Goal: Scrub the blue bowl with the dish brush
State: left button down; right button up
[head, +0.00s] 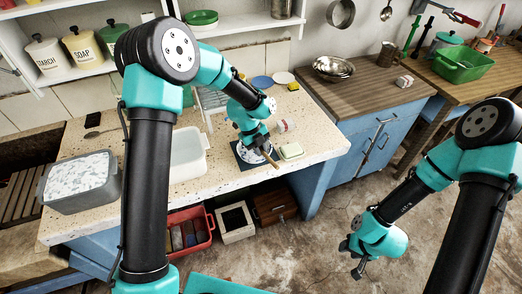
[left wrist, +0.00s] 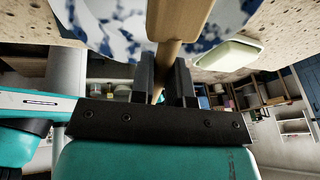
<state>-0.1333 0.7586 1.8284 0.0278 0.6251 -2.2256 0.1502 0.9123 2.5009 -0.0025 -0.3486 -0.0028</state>
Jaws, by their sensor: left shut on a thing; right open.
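The blue-and-white speckled bowl (head: 242,158) sits on a dark square mat (head: 240,165) on the speckled counter. It also shows in the left wrist view (left wrist: 122,28). My left gripper (head: 264,150) is over the bowl's right side. It is shut on the wooden handle of the dish brush (head: 271,161), clearest in the left wrist view (left wrist: 178,25), where the brush reaches across the bowl. The bristles are hidden, so I cannot tell whether they touch the bowl. My right gripper (head: 356,269) is open and empty, over the floor away from the counter.
A soap dish (head: 291,152) stands just right of the bowl, and a cup (head: 287,126) lies behind it. A white tub (head: 189,155) and a grey basin of suds (head: 78,181) stand to the left. The counter's front edge is close to the mat.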

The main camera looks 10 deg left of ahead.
pick_arm(q)
jog(key=shift+r, duration=0.1)
jog(key=shift+r, duration=3.4)
